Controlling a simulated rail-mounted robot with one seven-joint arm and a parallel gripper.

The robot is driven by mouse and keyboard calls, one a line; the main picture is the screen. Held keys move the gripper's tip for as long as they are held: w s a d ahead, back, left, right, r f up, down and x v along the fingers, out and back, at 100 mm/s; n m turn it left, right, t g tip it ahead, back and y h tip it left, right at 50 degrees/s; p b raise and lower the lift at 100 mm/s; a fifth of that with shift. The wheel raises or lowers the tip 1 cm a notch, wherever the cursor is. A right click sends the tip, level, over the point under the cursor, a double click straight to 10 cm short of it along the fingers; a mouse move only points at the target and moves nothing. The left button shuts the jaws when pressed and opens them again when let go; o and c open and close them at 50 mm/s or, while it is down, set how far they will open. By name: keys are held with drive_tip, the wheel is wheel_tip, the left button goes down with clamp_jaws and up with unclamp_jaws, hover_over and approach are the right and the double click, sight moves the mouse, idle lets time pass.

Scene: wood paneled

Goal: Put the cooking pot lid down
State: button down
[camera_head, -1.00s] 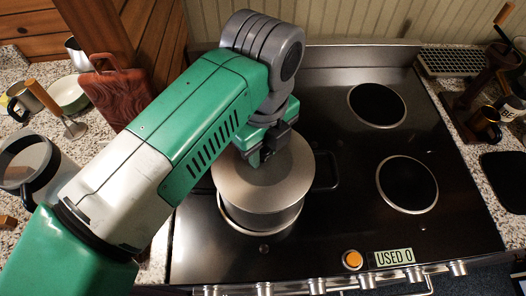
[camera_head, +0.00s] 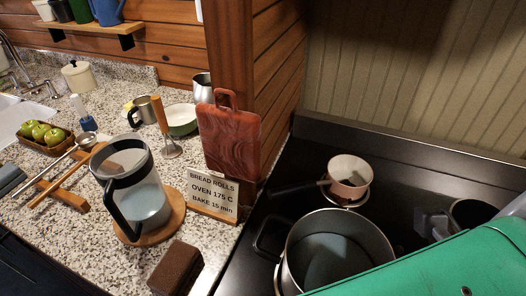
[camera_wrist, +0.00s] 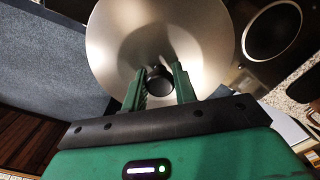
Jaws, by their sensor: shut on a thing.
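The cooking pot lid (camera_wrist: 205,35) is a round silver disc with a dark knob (camera_wrist: 158,82). It fills the top middle of the wrist view. My gripper (camera_wrist: 161,80) is shut on the knob, one green finger on each side, and holds the lid. The cooking pot (camera_head: 293,258) stands uncovered on the stove in the head view, with its dark inside showing. My green arm crosses the lower right of that view. The gripper and lid are outside the head view.
A small saucepan (camera_head: 348,172) sits behind the pot on the black stove (camera_head: 400,158). On the granite counter (camera_head: 95,235) are a glass jug (camera_head: 140,190) on a wooden coaster, a brown block (camera_head: 176,268), a cutting board (camera_head: 228,140) and a recipe sign (camera_head: 211,193).

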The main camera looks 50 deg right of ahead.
idle(0.3)
drive_tip(key=shift+w+d+r+m, duration=0.2)
drive_tip(key=shift+w+m, duration=0.1)
drive_tip(key=shift+w, duration=0.1)
drive_tip(key=w+a+m+p, duration=0.3)
drive_tip(key=w+m+p, duration=0.2)
drive_tip(key=w+m, duration=1.05)
drive_tip(key=w+a+f+m+p, duration=0.2)
drive_tip(key=w+a+f+m, duration=0.2)
drive_tip(key=w+a+m, duration=0.2)
drive_tip(key=w+a+f+m+p, duration=0.2)
drive_tip(key=w+a+f+m, duration=0.2)
drive_tip(key=w+a, duration=0.5)
drive_tip(key=a+m, duration=0.2)
drive_tip(key=shift+a+f+m, duration=0.15)
drive_tip(key=shift+f+m, duration=0.05)
drive_tip(key=shift+m, duration=0.15)
drive_tip(key=shift+s, duration=0.1)
